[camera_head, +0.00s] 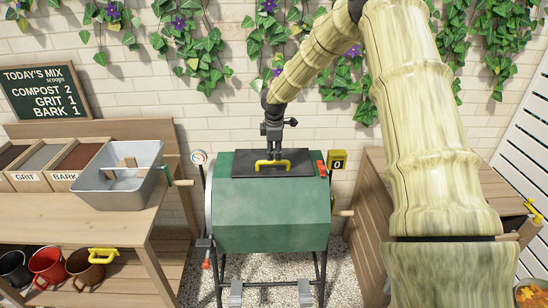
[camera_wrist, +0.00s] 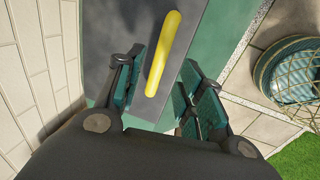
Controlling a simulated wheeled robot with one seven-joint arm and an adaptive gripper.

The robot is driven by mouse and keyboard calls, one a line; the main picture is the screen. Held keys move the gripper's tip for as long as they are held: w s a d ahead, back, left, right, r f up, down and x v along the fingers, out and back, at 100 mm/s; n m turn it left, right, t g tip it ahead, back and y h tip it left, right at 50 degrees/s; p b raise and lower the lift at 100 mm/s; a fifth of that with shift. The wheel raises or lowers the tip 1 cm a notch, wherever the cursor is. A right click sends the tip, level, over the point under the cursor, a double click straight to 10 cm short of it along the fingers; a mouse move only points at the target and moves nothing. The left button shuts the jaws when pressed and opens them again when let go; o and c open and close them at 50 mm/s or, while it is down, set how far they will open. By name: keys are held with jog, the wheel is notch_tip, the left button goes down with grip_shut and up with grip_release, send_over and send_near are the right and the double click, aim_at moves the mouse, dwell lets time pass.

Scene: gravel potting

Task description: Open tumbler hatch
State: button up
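The green tumbler (camera_head: 272,215) stands on a dark frame in the middle of the head view. Its dark hatch (camera_head: 240,165) lies flat and closed on top, with a yellow handle (camera_head: 260,168). My gripper (camera_head: 273,157) points down at the handle from above. In the wrist view, the fingers of my gripper (camera_wrist: 164,80) are apart, with the yellow handle (camera_wrist: 163,55) between them or just beyond them. I cannot tell whether either finger touches it. The grey hatch (camera_wrist: 110,30) also shows there. An orange-red piece (camera_head: 321,168) sits at the hatch's right edge.
A wooden bench (camera_head: 80,222) at left holds bins and a grey metal tub (camera_head: 118,190), with cups below. A gauge (camera_head: 199,157) and a yellow counter reading 0 (camera_head: 338,160) flank the tumbler. A wooden cabinet (camera_head: 372,215) stands right. A brick wall (camera_head: 150,80) is close behind.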

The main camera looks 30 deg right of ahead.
jog(key=shift+w+d+f+p, duration=0.15)
jog(key=shift+f+p, duration=0.1)
jog(key=shift+f, duration=0.55)
jog(key=shift+w+d+f+p, duration=0.1)
jog(key=shift+f+p, duration=0.1)
jog(key=shift+f, duration=0.55)
jog(key=shift+w+d+f+p, duration=0.15)
jog(key=shift+f+p, duration=0.1)
jog(key=shift+f, duration=0.55)
jog(key=shift+a, duration=0.1)
grip_shut()
